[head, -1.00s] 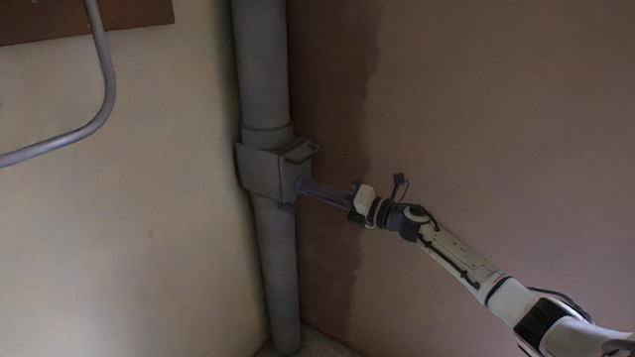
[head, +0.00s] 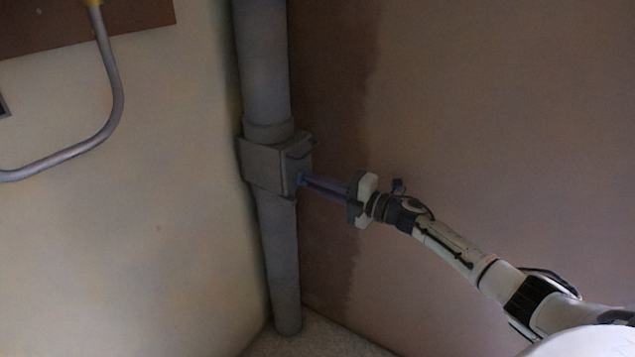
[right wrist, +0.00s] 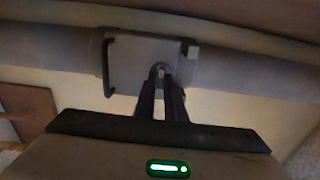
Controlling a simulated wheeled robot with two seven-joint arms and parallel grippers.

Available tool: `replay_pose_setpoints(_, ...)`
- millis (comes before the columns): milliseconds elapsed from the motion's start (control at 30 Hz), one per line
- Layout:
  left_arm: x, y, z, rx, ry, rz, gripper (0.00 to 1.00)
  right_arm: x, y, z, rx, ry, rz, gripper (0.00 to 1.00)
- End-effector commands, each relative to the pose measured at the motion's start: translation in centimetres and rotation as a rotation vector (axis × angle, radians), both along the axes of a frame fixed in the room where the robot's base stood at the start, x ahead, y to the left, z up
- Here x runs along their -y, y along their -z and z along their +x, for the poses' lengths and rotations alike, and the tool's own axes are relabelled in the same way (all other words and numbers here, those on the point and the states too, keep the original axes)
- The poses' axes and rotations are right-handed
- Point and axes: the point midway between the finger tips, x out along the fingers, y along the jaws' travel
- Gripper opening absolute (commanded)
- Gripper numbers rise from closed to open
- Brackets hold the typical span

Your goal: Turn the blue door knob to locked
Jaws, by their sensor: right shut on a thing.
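A grey box (head: 268,165) is mounted on a thick vertical pipe in the corner; I see no door around it. The small blue knob (head: 300,180) sits on the box's right side, mostly hidden by the fingertips. My right gripper (head: 306,182) reaches in from the right and is shut on the knob. The knob's markings cannot be made out. My left gripper is not in view.
The grey pipe (head: 264,65) runs down to the floor (head: 315,338). A bent grey tube (head: 113,70) stands out at the left, below a brown panel (head: 60,22). A pale wall (head: 130,230) and a brownish wall (head: 500,130) flank the corner. The air around my right forearm is clear.

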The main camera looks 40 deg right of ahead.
Motion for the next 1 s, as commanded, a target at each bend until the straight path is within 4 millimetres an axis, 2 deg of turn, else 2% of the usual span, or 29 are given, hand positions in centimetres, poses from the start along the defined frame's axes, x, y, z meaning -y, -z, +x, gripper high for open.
replay_pose_setpoints(367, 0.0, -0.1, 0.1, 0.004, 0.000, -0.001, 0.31, 0.1, 0.0, 0.0, -0.003, 0.003, 0.009, 0.00)
replay_pose_setpoints(400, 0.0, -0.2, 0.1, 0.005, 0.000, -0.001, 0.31, 0.1, 0.0, 0.0, -0.003, 0.003, 0.009, 0.13)
replay_pose_setpoints(500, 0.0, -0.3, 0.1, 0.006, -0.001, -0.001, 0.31, 0.1, 0.0, 0.0, -0.002, 0.002, 0.008, 0.29)
replay_pose_setpoints(833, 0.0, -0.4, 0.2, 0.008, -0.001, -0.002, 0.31, 0.1, 0.0, -0.2, -0.002, 0.001, 0.006, 0.29)
replay_pose_setpoints(1000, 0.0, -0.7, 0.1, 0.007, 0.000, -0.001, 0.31, 0.8, 0.1, -1.9, -0.005, 0.001, 0.004, 0.29)
